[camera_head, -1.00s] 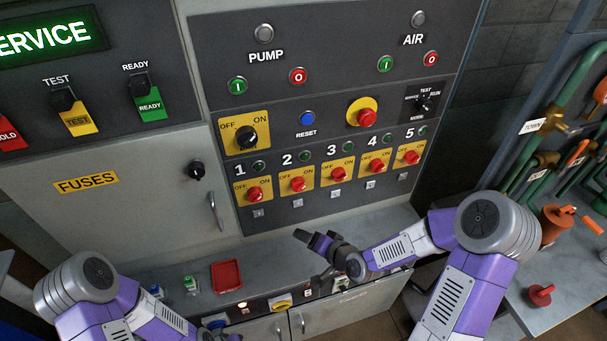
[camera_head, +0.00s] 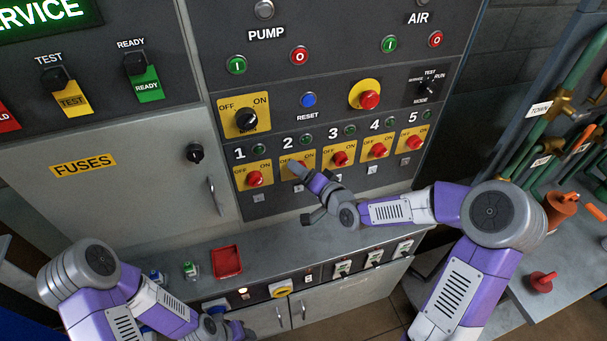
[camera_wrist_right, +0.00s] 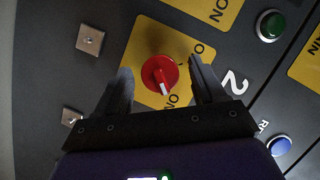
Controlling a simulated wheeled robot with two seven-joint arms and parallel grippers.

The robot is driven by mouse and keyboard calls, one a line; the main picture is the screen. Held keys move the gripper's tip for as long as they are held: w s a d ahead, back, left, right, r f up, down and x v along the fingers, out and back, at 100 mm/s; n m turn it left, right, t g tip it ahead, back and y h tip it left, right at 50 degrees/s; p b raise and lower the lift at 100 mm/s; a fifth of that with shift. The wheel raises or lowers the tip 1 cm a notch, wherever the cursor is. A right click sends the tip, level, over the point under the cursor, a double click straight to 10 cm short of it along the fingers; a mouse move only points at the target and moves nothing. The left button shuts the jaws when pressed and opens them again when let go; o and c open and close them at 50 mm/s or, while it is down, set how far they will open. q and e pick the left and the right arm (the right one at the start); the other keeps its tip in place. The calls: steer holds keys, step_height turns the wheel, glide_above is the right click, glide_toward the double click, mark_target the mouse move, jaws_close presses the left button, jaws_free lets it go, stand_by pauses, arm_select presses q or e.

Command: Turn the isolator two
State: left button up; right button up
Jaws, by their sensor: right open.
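The isolator two knob is red with a white mark on a yellow OFF/ON plate (camera_head: 284,164) under the label 2. In the head view my right gripper mostly covers it. In the right wrist view the red knob (camera_wrist_right: 157,72) lies between the fingers, with a gap on each side. Its white mark points down in that view, near the letters ON. My right gripper (camera_head: 302,193) is open in front of the plate; it also shows in the wrist view (camera_wrist_right: 160,70). My left gripper (camera_head: 228,327) is low by the bench cabinet, and its fingers are unclear.
Similar red knobs sit beside it: one (camera_head: 255,178) under 1 and another (camera_head: 340,158) under 3. Green lamps and a blue reset button (camera_head: 308,100) are above. A bench with a red tray (camera_head: 227,261) runs below the panel.

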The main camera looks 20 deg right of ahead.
steer(key=c, duration=1.1)
steer(key=shift+o, duration=0.2)
steer(key=shift+a+r+n+g+h+p, duration=0.15)
steer(key=shift+n+h+p, duration=0.85)
steer(key=shift+n+h, duration=1.6)
steer(key=shift+a+f+n+g+h+p, duration=0.2)
steer(key=shift+n+h+p, duration=1.1)
steer(key=shift+n, duration=2.2)
steer(key=shift+h, duration=0.3)
